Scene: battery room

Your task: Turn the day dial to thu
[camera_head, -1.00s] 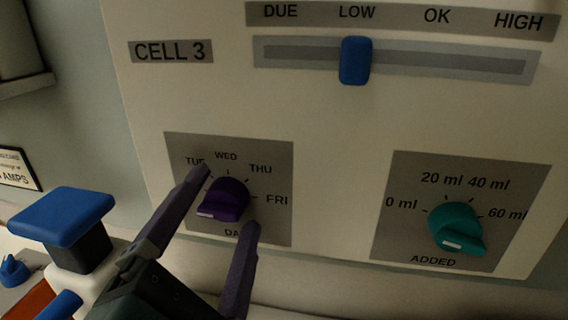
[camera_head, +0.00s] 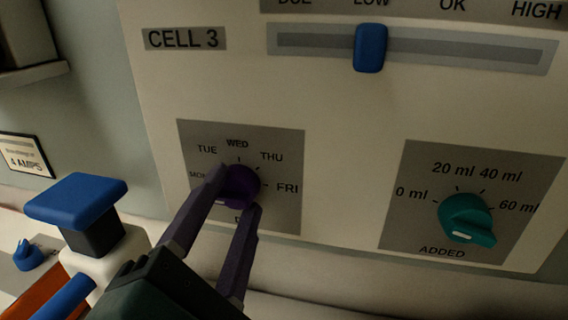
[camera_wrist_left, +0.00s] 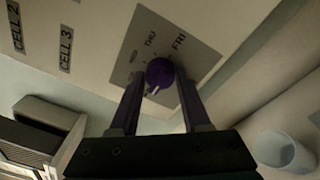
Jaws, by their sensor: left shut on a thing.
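The purple day dial (camera_head: 243,183) sits on a grey plate (camera_head: 282,150) marked MON, TUE, WED, THU and FRI, low on the CELL 3 panel. The white mark at its lower left lies below the MON label, partly hidden by a finger. My left gripper (camera_head: 237,190) is shut on the dial, one dark purple finger on each side. In the left wrist view the dial (camera_wrist_left: 159,72) sits between the fingertips, its white mark towards the gripper. My right gripper is not in view.
A teal ADDED dial (camera_head: 467,217) is to the right on the same panel. A slider with a blue knob (camera_head: 370,47) is above, at LOW. A blue-topped object (camera_head: 77,198) stands at the left. A pale cup (camera_wrist_left: 281,150) shows in the wrist view.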

